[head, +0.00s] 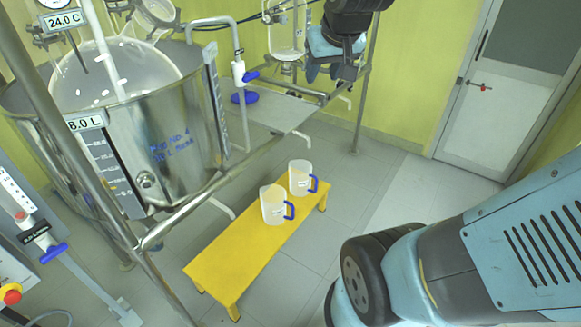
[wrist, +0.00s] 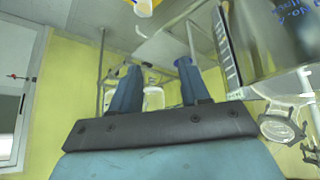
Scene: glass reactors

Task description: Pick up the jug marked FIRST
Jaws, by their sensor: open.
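Two pale, translucent jugs with blue handles stand upright on a yellow bench (head: 222,262). The nearer jug (head: 273,207) is at the bench's middle, and the farther jug (head: 299,178) is close to its far end. Each has a small white label, too small to read, so I cannot tell which is marked FIRST. My gripper (head: 325,66) is high at the top of the head view, above and beyond the jugs, apart from both. In the wrist view its two blue fingers (wrist: 157,70) are spread, with nothing held between them.
A large steel vessel (head: 165,150) with gauges and pipes stands left of the bench. A metal frame with a glass vessel (head: 286,38) and a grey shelf (head: 275,112) is behind. A white door (head: 485,100) is at right. Floor (head: 345,200) right of the bench is clear.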

